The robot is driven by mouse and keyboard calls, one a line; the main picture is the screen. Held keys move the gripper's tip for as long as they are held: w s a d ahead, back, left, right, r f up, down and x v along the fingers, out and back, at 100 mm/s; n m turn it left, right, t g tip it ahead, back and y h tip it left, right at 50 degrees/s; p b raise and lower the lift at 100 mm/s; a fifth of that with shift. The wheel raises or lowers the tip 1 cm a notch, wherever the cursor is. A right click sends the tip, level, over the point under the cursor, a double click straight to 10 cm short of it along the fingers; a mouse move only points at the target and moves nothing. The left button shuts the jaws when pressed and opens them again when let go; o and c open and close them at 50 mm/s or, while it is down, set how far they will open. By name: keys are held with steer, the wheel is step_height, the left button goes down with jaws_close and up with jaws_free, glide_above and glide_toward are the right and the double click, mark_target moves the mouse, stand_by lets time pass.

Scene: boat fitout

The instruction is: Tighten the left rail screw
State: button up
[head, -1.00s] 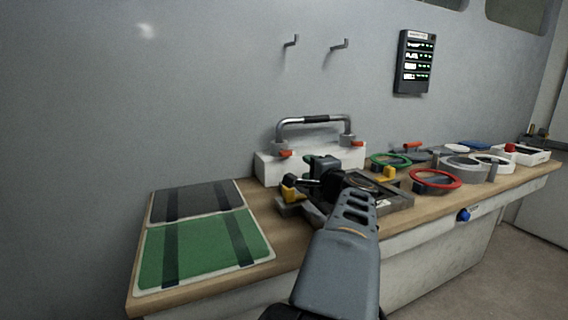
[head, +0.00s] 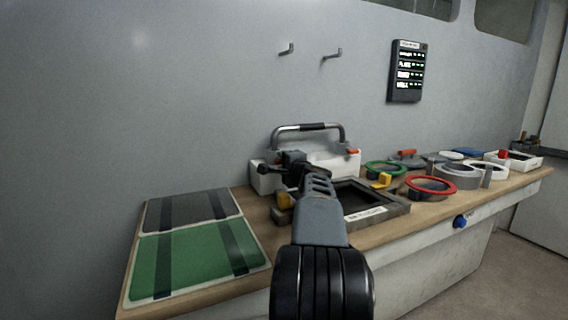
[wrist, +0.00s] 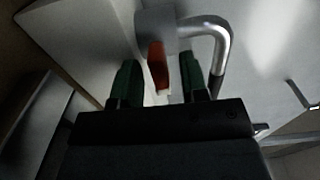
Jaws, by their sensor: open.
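The rail (head: 308,127) is a bent metal bar with a dark middle grip, mounted on a white block (head: 337,165). A red-orange screw lever (head: 352,152) shows at its right foot. In the wrist view, a red-orange lever (wrist: 158,67) hangs below the rail's grey foot (wrist: 158,22). My gripper (wrist: 159,72) is open, with one green fingertip on each side of this lever. Gaps show on both sides, and I cannot tell the depth between them.
Green (head: 386,168) and red (head: 431,186) rings lie further right. A green mat (head: 190,258) covers the left end. Two hooks are on the wall above.

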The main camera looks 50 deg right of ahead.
steer(key=shift+w, duration=0.1)
jaws_close()
stand_by(0.4)
